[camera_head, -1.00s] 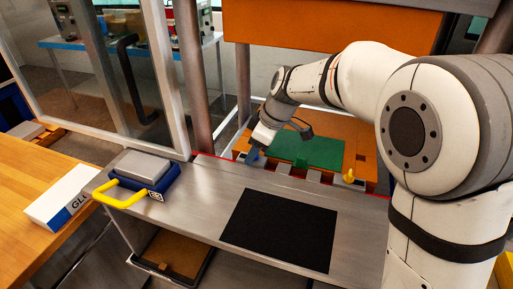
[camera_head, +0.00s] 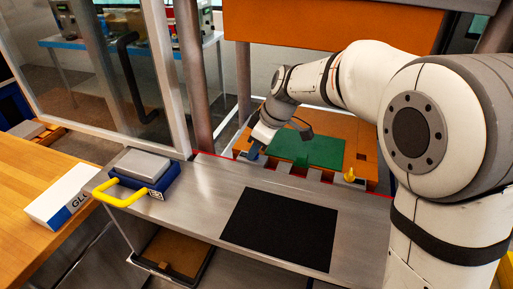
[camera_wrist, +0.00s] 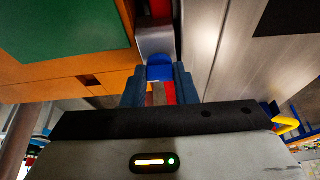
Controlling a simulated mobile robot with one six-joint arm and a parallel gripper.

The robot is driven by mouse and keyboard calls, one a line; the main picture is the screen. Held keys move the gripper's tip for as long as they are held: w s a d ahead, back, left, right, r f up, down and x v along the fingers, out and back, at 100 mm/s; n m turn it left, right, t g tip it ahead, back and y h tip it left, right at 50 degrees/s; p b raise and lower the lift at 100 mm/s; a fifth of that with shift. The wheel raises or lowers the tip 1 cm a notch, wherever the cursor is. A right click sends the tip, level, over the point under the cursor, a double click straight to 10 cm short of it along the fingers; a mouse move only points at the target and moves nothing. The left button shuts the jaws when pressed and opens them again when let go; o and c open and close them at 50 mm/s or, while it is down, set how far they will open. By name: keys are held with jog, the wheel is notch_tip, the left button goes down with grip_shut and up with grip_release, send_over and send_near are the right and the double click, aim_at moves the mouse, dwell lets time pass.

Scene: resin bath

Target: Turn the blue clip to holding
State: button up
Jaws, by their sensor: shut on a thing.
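The blue clip (camera_wrist: 160,73) shows in the wrist view between the two fingers of my gripper (camera_wrist: 160,88), at the end of a grey block. My gripper is shut on it. In the head view my gripper (camera_head: 254,152) is at the left end of the row of grey blocks along the far edge of the metal bench. The clip is mostly hidden there by the fingers. A yellow clip (camera_head: 349,175) stands upright at the right end of the same row. A green panel (camera_head: 308,150) lies on the orange board (camera_head: 345,130) behind the row.
A black mat (camera_head: 280,228) lies on the metal bench (camera_head: 205,205). A blue box with a yellow handle (camera_head: 120,196) stands at the bench's left. A white glove box (camera_head: 62,198) lies on the wooden table (camera_head: 30,165). A framed glass panel (camera_head: 110,75) stands behind.

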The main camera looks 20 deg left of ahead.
jog(key=m+t, duration=0.1)
jog(key=m, duration=0.1)
jog(key=m+b, duration=0.1)
jog(key=m, duration=0.1)
jog(key=shift+s+m+t+h, duration=0.15)
jog(key=shift+m+t+h, duration=0.15)
jog(key=shift+t, duration=0.1)
jog(key=m+t+h, duration=0.1)
jog(key=m, duration=0.3)
jog(key=shift+s+a, duration=0.1)
jog(key=shift+a, duration=0.1)
jog(key=m+h+b, duration=0.1)
jog(key=m, duration=0.3)
jog(key=shift+f+t, duration=0.1)
jog(key=shift+t, duration=0.3)
jog(key=m+h+b, duration=0.2)
jog(key=m, duration=0.2)
jog(key=shift+a+m+b, duration=0.15)
jog(key=shift+m+b, duration=0.2)
jog(key=shift+m, duration=0.05)
jog(key=o, duration=1)
